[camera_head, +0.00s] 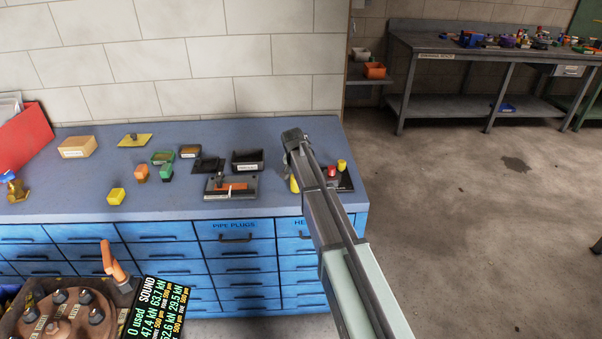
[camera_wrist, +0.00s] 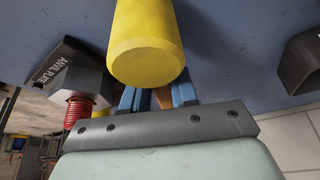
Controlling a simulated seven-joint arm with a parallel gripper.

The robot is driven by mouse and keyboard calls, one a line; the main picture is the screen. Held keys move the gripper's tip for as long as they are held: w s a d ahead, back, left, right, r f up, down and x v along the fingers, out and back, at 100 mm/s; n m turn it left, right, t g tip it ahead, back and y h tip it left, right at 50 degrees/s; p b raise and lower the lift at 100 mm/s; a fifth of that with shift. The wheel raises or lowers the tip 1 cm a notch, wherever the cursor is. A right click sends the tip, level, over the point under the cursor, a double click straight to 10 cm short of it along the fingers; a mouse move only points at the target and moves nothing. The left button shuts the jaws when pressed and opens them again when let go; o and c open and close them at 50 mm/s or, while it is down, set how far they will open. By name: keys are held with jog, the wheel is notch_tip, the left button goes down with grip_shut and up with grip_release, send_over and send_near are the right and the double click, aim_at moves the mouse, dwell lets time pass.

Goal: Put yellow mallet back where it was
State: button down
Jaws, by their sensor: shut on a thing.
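The yellow mallet (camera_wrist: 147,45) fills the top middle of the wrist view as a thick yellow cylinder with its round end facing the camera. My gripper (camera_wrist: 156,98) is shut on it; the blue fingers show just behind the cylinder, and where they meet it is mostly hidden. In the head view a small strip of the mallet (camera_head: 294,185) shows at the left of my arm, over the right part of the blue bench. My arm hides the rest. I cannot tell whether the mallet touches the bench.
A black anvil plate (camera_head: 346,184) with red and yellow pieces is right of my arm. Left of it are a grey tray with an orange piece (camera_head: 232,187), a black bin (camera_head: 248,161) and several small blocks. The bench front (camera_head: 150,207) is mostly clear.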

jog(key=shift+f, duration=0.2)
dwell(0.3)
jog(key=c, duration=1.2)
grip_release()
jog(key=shift+c, duration=0.2)
jog(key=shift+o, duration=0.4)
jog(key=o, duration=0.5)
jog(key=shift+r, duration=0.1)
jog(key=shift+v, duration=3.4)
jog(key=shift+s, duration=0.15)
